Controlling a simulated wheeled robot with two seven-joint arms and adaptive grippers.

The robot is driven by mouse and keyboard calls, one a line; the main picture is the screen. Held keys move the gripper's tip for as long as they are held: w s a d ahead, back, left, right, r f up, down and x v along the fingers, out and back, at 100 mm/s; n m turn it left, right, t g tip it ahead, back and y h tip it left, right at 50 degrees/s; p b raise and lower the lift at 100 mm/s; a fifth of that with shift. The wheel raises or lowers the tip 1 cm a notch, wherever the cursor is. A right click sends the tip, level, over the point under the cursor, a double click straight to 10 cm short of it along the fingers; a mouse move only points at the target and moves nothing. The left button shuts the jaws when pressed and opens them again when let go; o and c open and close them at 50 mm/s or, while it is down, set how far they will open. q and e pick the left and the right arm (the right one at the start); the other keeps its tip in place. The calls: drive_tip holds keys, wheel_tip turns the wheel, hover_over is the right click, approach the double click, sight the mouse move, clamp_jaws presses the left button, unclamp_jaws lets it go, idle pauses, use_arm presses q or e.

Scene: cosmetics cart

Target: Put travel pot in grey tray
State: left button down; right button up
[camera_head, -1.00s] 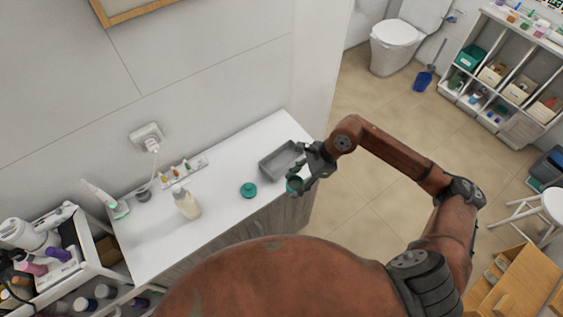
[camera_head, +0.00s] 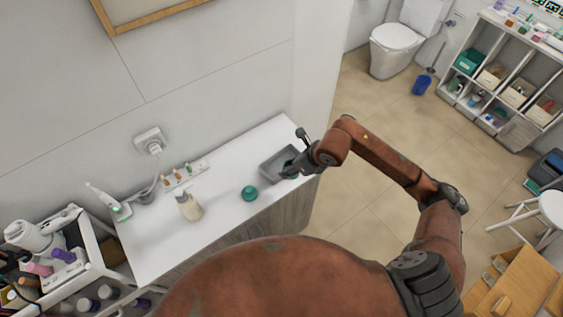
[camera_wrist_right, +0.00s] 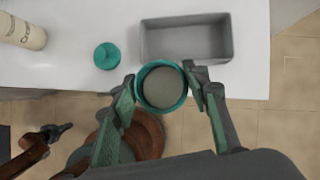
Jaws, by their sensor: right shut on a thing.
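The travel pot (camera_wrist_right: 162,87) is a round, open teal jar with a pale inside. My right gripper (camera_wrist_right: 161,82) is shut on it, with one finger on each side. In the head view the pot (camera_head: 290,168) is partly hidden by the right gripper (camera_head: 297,155) and overlaps the right part of the grey tray (camera_head: 266,168). In the wrist view the grey tray (camera_wrist_right: 185,42) is a shallow rectangular box, and the pot shows just below its near wall. How high the pot is held is hard to tell.
A teal lid (camera_head: 250,193) lies on the white counter (camera_head: 225,225), left of the tray. A cream bottle (camera_head: 188,206), a strip of small bottles (camera_head: 184,175) and an electric toothbrush (camera_head: 112,203) stand farther left. A wall rises behind the counter.

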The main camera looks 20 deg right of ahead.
drive_tip(key=w+f, duration=0.2)
drive_tip(key=w, duration=0.1)
drive_tip(key=w+f+p, duration=0.1)
drive_tip(key=w+f, duration=0.4)
drive_tip(key=w, duration=0.1)
drive_tip(key=shift+a+f, duration=0.2)
drive_tip(key=shift+a, duration=0.05)
drive_tip(key=shift+w+f+p, duration=0.25)
drive_tip(key=shift+f+p, duration=0.05)
wheel_tip(320, 180, down, 2)
drive_tip(key=shift+f+p, duration=0.1)
drive_tip(key=shift+p, duration=0.4)
drive_tip(key=shift+f, duration=0.4)
drive_tip(key=o, duration=1.3)
drive_tip(key=shift+f, duration=0.1)
